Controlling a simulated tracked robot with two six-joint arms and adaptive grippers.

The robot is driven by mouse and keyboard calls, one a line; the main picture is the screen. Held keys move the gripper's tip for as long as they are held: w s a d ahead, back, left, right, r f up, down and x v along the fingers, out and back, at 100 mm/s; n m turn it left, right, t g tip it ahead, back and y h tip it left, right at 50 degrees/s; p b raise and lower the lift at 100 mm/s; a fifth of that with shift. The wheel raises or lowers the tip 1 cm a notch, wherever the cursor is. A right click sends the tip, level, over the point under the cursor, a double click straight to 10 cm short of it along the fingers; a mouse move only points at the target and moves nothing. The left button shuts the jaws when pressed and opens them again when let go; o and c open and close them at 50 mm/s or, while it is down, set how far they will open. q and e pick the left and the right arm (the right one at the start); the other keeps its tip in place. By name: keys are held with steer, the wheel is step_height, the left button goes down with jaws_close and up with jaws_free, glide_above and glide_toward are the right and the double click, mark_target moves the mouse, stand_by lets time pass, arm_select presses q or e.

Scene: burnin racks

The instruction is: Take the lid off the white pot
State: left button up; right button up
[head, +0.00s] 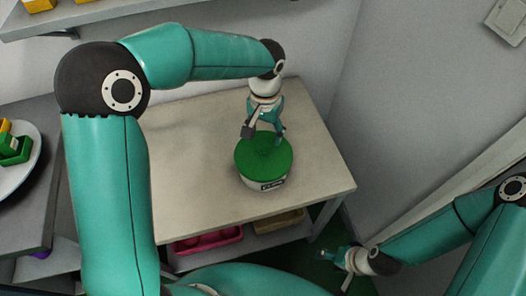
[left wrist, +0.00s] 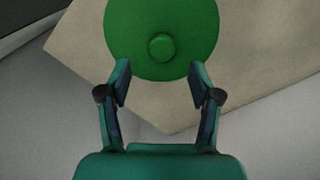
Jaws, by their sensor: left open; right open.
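The white pot (head: 262,183) stands upright on the table, with a dark label on its front. Its green lid (head: 264,165) sits on top and covers it. The lid also fills the top of the left wrist view (left wrist: 160,20), with a round green knob (left wrist: 162,46) at its middle. My left gripper (head: 264,134) is open above the far part of the lid, pointing down. In the left wrist view its fingers (left wrist: 159,80) are spread, with the knob ahead of the gap between them and nothing held. My right gripper (head: 336,262) is low at the right, away from the pot, open and empty.
The pale table (head: 190,160) is otherwise bare, with free room left of the pot. Under it are a pink tray (head: 208,240) and a tan tray (head: 279,222). A plate (head: 18,180) with green and yellow blocks stands at the left. A wall rises on the right.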

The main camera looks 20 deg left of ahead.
mark_target(264, 145)
arm_select(q)
steer(key=shift+s+a+f+p, duration=0.1)
steer(key=shift+f+p, duration=0.2)
steer(key=shift+f, duration=1.15)
steer(key=shift+s+f+p, duration=0.1)
steer(key=shift+f+p, duration=0.15)
steer(key=shift+f, duration=1.15)
jaws_close()
steer(key=shift+r, duration=0.1)
